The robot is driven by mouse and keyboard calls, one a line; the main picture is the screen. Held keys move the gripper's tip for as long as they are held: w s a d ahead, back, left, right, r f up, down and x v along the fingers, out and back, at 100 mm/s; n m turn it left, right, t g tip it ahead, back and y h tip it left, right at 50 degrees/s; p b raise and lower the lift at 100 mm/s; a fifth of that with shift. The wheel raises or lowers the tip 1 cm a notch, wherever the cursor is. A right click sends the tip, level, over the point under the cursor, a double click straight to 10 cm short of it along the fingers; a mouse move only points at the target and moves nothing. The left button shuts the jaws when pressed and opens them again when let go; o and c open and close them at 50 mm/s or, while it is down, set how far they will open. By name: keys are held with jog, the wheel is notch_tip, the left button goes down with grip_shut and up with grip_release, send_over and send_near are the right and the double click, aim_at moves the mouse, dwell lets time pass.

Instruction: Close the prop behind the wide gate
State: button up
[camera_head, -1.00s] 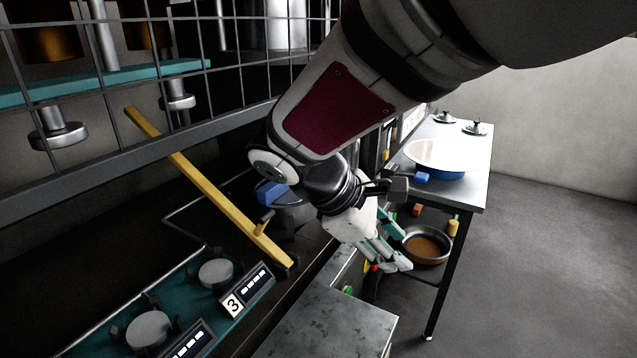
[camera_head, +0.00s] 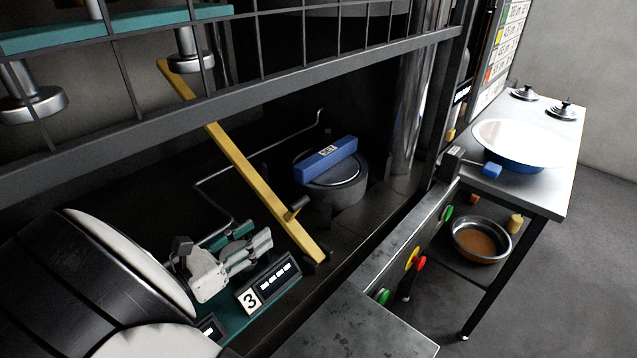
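The wide gate (camera_head: 240,97), a dark frame with wire mesh, spans the top and is raised. A long yellow bar (camera_head: 243,165), which appears to be the prop, slants behind it from upper left to lower right. A short peg handle (camera_head: 296,208) sticks out near the bar's lower end, and its top end shows behind the mesh. My gripper (camera_head: 262,247) is at lower left, over the teal panel, left of the bar's lower end and apart from the peg. I cannot tell whether its fingers are open or shut; nothing shows between them.
A blue labelled block (camera_head: 326,160) lies on a round dark drum behind the bar. A thin bent rod (camera_head: 212,187) runs behind the bar. A number 3 plate (camera_head: 250,301) sits below my gripper. A metal ledge with coloured buttons (camera_head: 412,258) and a side table (camera_head: 555,180) stand right.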

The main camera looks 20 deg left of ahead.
aim_at(301, 199)
jog(key=p+x, duration=0.2)
jog(key=x, duration=1.1)
jog(key=shift+w+d+r, duration=0.1)
jog(key=shift+w+d, duration=0.1)
jog(key=shift+w, duration=0.1)
grip_shut()
